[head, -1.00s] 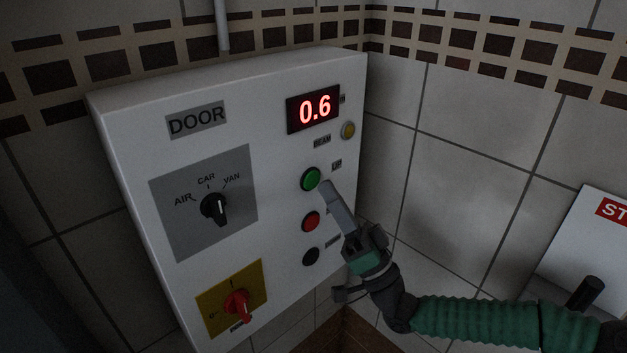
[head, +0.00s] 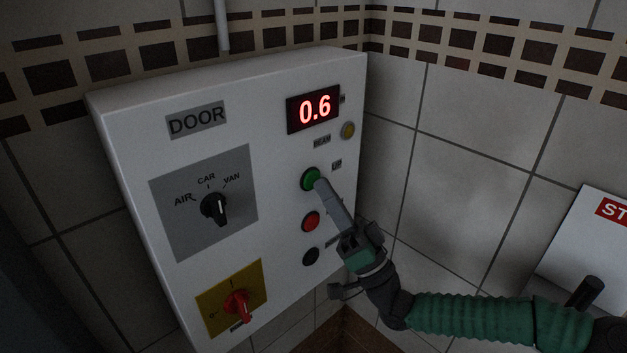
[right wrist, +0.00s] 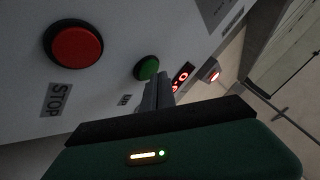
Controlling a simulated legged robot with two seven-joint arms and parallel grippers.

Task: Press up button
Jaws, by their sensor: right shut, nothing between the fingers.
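The green up button (head: 309,178) sits on the white door panel (head: 135,165), beside the "UP" label. It also shows in the right wrist view (right wrist: 147,68), just past my fingertips. My right gripper (head: 321,186) is shut and empty, with its fingertips at the lower right edge of the green button. They overlap the button in the picture; I cannot tell whether they press it. The red display (head: 315,109) reads 0.6. My left gripper is not in view.
Below are a red button (head: 311,221) and a black button (head: 311,256). A black AIR/CAR/VAN selector (head: 213,207) and a red switch on a yellow plate (head: 238,305) are at left. A yellow lamp (head: 348,131) is above. A white box (head: 585,250) is at far right.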

